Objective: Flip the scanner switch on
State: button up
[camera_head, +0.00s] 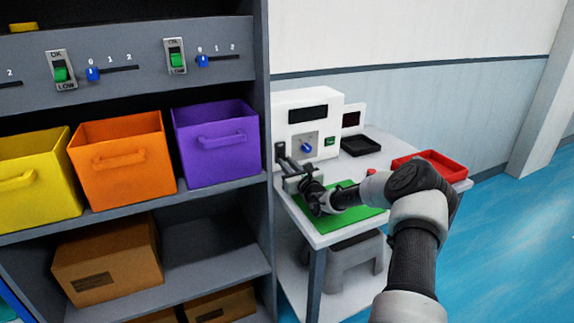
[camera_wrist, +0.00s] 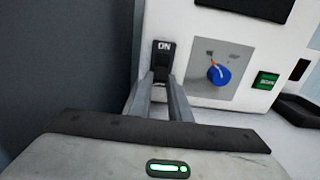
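The scanner (camera_head: 284,104) is a white box at the back left of a white table. It also shows in the wrist view (camera_wrist: 180,25). Its black switch (camera_wrist: 163,57), labelled ON at the top, is on the left of its front; whether it is flipped I cannot tell. My gripper (camera_wrist: 161,77) points at the switch, with its two fingertips just at the switch's lower part and a narrow gap between them. Whether they touch it is unclear. In the head view my gripper (camera_head: 283,161) is just below and in front of the switch.
A blue knob (camera_wrist: 219,75) and a green button (camera_wrist: 265,80) are right of the switch. A grey shelf wall (camera_wrist: 65,60) stands close on the left. The table holds a green mat (camera_head: 369,211), a black tray (camera_head: 360,146) and a red tray (camera_head: 432,165).

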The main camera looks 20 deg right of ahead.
aim_at(283, 156)
grip_shut()
jog(key=r+g+p, duration=0.1)
jog(key=p, duration=0.2)
jog(key=shift+r, duration=0.25)
jog(key=r+g+p, duration=0.1)
jog(key=p, duration=0.2)
jog(key=shift+s+p, duration=0.1)
jog(key=shift+p, duration=0.3)
jog(key=r+g+p, duration=0.1)
jog(key=g+p, duration=0.2)
jog(key=p, duration=0.2)
jog(key=shift+r, duration=0.15)
jog(key=g+p, duration=0.1)
jog(key=p, duration=0.2)
jog(key=g+p, duration=0.2)
jog(key=p, duration=0.2)
jog(key=shift+w+d+r, duration=0.1)
jog(key=shift+w+r, duration=0.1)
jog(key=shift+r, duration=0.15)
jog(key=shift+w+g+p, duration=0.3)
jog(key=shift+g+p, duration=0.3)
jog(key=shift+g, duration=0.4)
jog(key=shift+w+r+g+b, duration=0.1)
jog(key=shift+r+g+b, duration=0.15)
jog(key=shift+g+b, duration=0.25)
